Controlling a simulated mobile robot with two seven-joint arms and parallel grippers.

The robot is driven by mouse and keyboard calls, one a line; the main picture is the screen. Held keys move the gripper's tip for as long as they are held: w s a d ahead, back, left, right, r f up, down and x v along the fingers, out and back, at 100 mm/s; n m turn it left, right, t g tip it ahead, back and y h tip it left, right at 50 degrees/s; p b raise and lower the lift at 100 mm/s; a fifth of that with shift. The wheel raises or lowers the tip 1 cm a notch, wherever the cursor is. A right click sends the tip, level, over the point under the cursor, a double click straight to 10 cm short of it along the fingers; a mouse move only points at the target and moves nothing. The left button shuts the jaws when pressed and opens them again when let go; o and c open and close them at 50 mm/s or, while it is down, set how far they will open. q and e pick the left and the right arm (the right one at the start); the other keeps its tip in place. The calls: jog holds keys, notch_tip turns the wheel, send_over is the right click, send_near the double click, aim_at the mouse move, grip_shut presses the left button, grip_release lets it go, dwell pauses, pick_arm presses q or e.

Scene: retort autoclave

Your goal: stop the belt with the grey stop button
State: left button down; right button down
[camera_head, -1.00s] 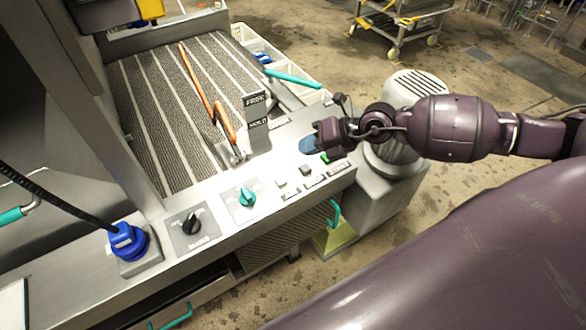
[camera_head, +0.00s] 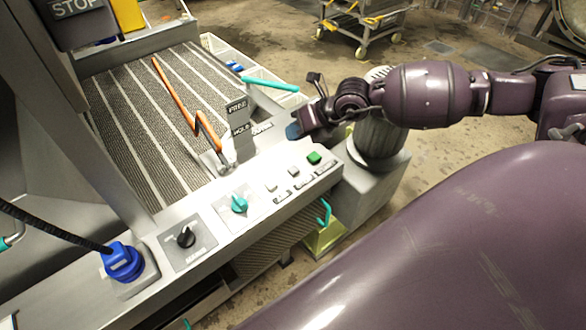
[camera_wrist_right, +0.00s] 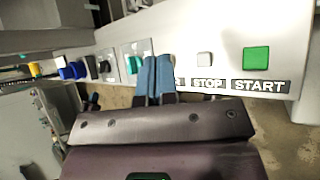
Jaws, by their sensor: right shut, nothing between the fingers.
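The grey stop button (camera_head: 293,172) is the middle one in a row of three on the sloped metal control panel (camera_head: 226,222). In the right wrist view the grey stop button (camera_wrist_right: 205,59) sits above the STOP label (camera_wrist_right: 207,84). My right gripper (camera_head: 293,131) is shut and empty, its blue fingertips beyond the button row in the head view. In the right wrist view the shut fingers (camera_wrist_right: 157,78) lie left of the stop button and partly cover the label beside it. Contact with the panel cannot be told. My left gripper is not in view.
A green START button (camera_wrist_right: 256,58) is right of the stop button; another grey button (camera_head: 271,187) is on its left. A teal knob (camera_head: 239,204), black knob (camera_head: 186,237) and blue connector (camera_head: 122,262) are further left. An orange-handled lever (camera_head: 177,98) stands by the ribbed belt (camera_head: 135,130).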

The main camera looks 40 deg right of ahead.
aim_at(295, 168)
notch_tip(295, 168, down, 4)
jog(key=b, duration=0.3)
jog(key=shift+f, duration=0.2)
notch_tip(295, 168, down, 2)
jog(key=shift+b, duration=0.7)
jog(key=shift+f, duration=1.1)
dwell(0.4)
